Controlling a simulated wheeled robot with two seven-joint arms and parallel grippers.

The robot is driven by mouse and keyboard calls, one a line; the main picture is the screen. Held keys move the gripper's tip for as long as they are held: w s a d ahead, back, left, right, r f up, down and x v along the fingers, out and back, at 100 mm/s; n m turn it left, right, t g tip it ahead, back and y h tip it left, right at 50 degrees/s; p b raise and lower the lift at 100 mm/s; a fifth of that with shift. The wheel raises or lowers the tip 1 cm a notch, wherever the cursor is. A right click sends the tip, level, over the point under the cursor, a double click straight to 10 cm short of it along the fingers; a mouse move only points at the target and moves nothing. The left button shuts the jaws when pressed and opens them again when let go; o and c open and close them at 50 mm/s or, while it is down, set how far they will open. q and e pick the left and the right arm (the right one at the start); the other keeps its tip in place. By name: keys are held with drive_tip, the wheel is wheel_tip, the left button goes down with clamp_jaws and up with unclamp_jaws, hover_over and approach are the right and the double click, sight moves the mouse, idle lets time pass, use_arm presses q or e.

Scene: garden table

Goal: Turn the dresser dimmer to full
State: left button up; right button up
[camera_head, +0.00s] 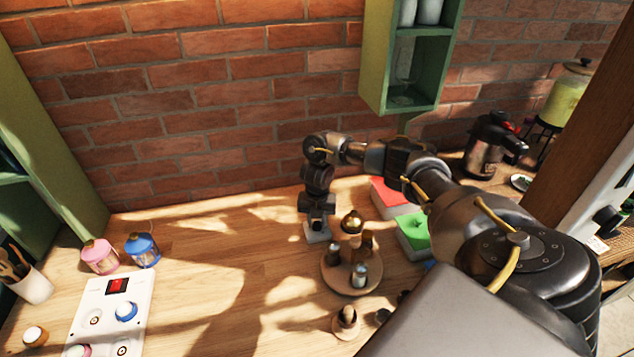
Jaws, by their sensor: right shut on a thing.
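My right gripper (318,225) points down at the back of the wooden table, near the brick wall. It is shut on the top of a small white block (316,238), which seems to be the dimmer. The fingers cover the knob, so its setting is hidden. My right arm reaches in from the lower right, across the table. My left gripper is not in view.
A round wooden tray (335,284) with a brass-topped item and small bottles stands just right of the block. Red (390,198) and green (414,232) boxes lie farther right. A white panel (96,313) with a red switch lies left. The table's middle left is clear.

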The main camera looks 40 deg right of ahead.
sight(317, 223)
drive_tip(key=m+p, duration=0.2)
drive_tip(key=m, duration=0.1)
drive_tip(key=m+p, duration=0.1)
drive_tip(key=m, duration=0.1)
drive_tip(key=shift+r, duration=0.25)
drive_tip(key=shift+d+f+m+p, duration=0.1)
drive_tip(key=shift+m+p, duration=0.6)
drive_tip(key=shift+m, duration=1)
drive_tip(key=o, duration=1)
drive_tip(key=shift+f, duration=0.1)
drive_tip(key=shift+c, duration=0.2)
drive_tip(key=shift+r, duration=0.25)
wheel_tip(317, 223, up, 10)
drive_tip(key=p, duration=0.1)
drive_tip(key=shift+r+p, duration=0.15)
drive_tip(key=shift+p, duration=0.2)
